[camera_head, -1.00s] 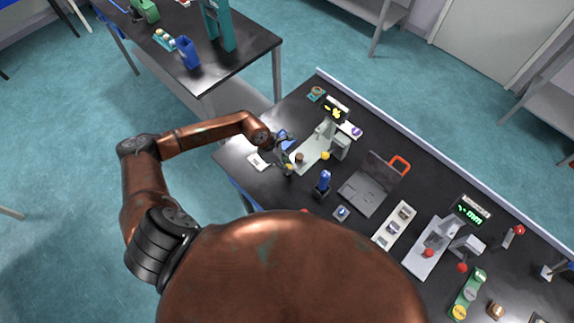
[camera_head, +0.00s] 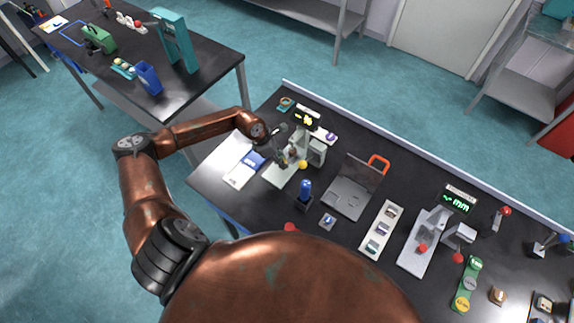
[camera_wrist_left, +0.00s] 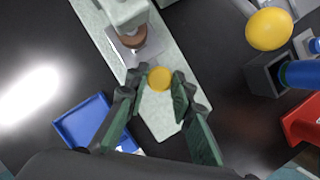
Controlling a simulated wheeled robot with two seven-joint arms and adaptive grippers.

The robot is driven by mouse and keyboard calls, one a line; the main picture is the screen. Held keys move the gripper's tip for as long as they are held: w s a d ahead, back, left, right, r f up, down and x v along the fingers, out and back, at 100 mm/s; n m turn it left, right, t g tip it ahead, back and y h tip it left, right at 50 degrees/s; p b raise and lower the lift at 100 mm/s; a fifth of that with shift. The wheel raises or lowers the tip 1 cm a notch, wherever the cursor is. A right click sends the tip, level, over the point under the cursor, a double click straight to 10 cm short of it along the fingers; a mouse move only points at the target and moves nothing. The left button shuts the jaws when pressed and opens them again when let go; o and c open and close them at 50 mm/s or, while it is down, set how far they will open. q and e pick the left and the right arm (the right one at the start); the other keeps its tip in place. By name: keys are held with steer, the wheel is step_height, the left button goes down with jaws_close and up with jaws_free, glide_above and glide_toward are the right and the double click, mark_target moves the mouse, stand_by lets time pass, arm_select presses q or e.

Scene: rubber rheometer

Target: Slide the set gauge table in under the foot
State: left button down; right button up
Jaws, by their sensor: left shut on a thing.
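My left gripper (camera_head: 284,158) is over the pale green base (camera_head: 279,180) of the bench gauge. In the left wrist view, its dark green fingers (camera_wrist_left: 160,84) are shut on a small round piece with a yellow top (camera_wrist_left: 160,78), seemingly the gauge table. This piece is over the same base (camera_wrist_left: 162,122), just in front of the gauge's foot. A brown round part (camera_wrist_left: 132,38) shows under the pale gauge head (camera_wrist_left: 122,12), above a grey plate (camera_wrist_left: 150,50). The gauge head partly hides the foot. My right gripper is not in view.
A yellow ball (camera_wrist_left: 268,28) stands at the gauge's side. A blue bottle-like item (camera_head: 305,188) in a dark holder is at the right. A blue tray (camera_wrist_left: 84,122) with a white card lies left of the base.

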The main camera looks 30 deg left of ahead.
arm_select(q)
steer(key=shift+w, duration=0.15)
steer(key=c, duration=2)
jaws_free()
steer(key=shift+r, duration=0.1)
steer(key=shift+c, duration=0.2)
steer(key=o, duration=0.3)
steer(key=shift+w, duration=0.15)
steer(key=shift+o, duration=0.4)
steer(key=v, duration=1.2)
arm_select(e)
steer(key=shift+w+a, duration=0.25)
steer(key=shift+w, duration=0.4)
